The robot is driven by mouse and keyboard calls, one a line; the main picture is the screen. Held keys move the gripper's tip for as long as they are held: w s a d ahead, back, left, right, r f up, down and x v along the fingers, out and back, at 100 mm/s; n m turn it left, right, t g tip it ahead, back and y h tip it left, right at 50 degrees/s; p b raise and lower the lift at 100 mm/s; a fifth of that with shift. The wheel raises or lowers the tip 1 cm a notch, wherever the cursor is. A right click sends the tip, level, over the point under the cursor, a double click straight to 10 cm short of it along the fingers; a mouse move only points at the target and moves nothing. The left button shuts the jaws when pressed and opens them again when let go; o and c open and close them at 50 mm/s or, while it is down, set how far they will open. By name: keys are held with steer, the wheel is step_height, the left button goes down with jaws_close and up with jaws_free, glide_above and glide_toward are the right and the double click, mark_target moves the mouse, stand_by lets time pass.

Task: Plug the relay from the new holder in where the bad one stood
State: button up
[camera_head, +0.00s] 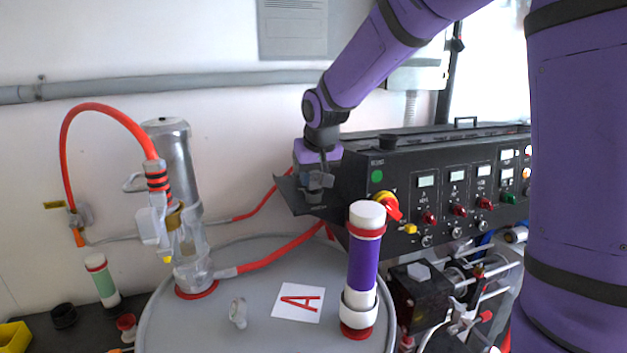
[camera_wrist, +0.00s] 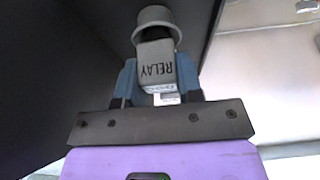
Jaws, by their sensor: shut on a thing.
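My gripper (camera_head: 316,182) is at the left end of the black control box (camera_head: 365,185), by a dark flap that sticks out there. In the wrist view my gripper (camera_wrist: 157,82) is shut on the grey relay (camera_wrist: 157,64), with one blue-grey finger on each side. The relay's label "RELAY" reads upside down. A round grey collar (camera_wrist: 156,22) sits at the relay's far end; I cannot tell whether it is part of the relay or a socket. In the head view the relay is too small to make out clearly. The relay's contacts are hidden.
A dark wall rises close beside the fingers in the wrist view. A grey drum (camera_head: 255,325) stands below, bearing a purple-and-white cylinder (camera_head: 363,265) and a clear nozzle unit (camera_head: 188,240) with a red hose. A yellow bin (camera_head: 14,338) is at lower left.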

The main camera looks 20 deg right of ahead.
step_height(320, 180, up, 14)
steer(key=shift+r, duration=0.15)
stand_by(0.5)
